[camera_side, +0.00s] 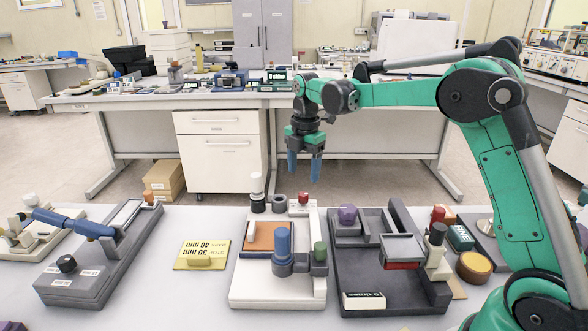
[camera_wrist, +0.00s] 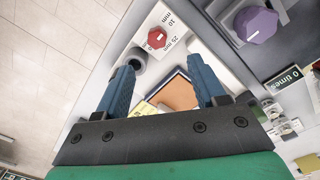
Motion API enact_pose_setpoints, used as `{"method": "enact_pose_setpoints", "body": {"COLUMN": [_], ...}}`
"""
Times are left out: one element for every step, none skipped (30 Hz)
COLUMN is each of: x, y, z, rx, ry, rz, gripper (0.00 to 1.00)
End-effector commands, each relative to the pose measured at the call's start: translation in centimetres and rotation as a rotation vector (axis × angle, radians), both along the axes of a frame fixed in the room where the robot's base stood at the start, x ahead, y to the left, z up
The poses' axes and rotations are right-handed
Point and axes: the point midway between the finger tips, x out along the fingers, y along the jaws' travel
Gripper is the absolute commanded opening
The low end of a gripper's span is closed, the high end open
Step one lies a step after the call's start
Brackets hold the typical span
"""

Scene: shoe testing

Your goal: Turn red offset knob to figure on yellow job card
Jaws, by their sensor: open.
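The red offset knob (camera_side: 303,197) sits at the back right of a white test fixture (camera_side: 250,299). In the wrist view the red knob (camera_wrist: 157,38) is many-sided with a white pointer mark, and labels reading 10 mm and 25 mm are beside it. My gripper (camera_side: 305,172) hangs open and empty above and behind the fixture, apart from the knob. In the wrist view my gripper's fingers (camera_wrist: 165,72) are spread, with the knob beyond them.
A purple knob (camera_side: 347,214) is on the dark fixture (camera_side: 397,300) to the right. A blue cylinder (camera_side: 282,243) and a green-topped post (camera_side: 320,252) rise from the white fixture's front. A grey fixture (camera_side: 91,286) stands at left. The air around my gripper looks clear.

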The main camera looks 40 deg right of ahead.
Motion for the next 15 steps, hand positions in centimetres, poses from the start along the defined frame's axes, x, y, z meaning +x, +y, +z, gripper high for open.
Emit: {"method": "enact_pose_setpoints", "body": {"x": [0.3, 0.4, 0.5, 0.5, 0.6, 0.6, 0.6, 0.6, 0.6, 0.6, 0.6, 0.6, 0.6, 0.6, 0.6], "y": [-0.3, -0.5, -0.6, -0.6, -0.7, -0.7, -0.7, -0.7, -0.7, -0.7, -0.7, -0.7, -0.7, -0.7, -0.7], "z": [-0.5, -0.7, -0.9, -1.1, -1.3, -1.6, -1.9, -2.3, -2.8, -3.2, -3.7, -4.2, -4.7, -5.1, -5.5], "rx": [0.002, 0.003, 0.005, 0.005, 0.006, 0.006, 0.006, 0.006, 0.006, 0.005, 0.006, 0.006, 0.006, 0.005, 0.005], "ry": [0.015, 0.021, 0.027, 0.031, 0.034, 0.035, 0.036, 0.036, 0.035, 0.035, 0.034, 0.034, 0.033, 0.033, 0.033], "rz": [0.038, 0.059, 0.080, 0.092, 0.100, 0.105, 0.107, 0.108, 0.108, 0.107, 0.107, 0.106, 0.106, 0.106, 0.106], "gripper": [0.63, 0.63, 0.63, 0.63, 0.63, 0.63, 0.63, 0.63, 0.63, 0.63, 0.63, 0.63, 0.63, 0.63, 0.63]}}
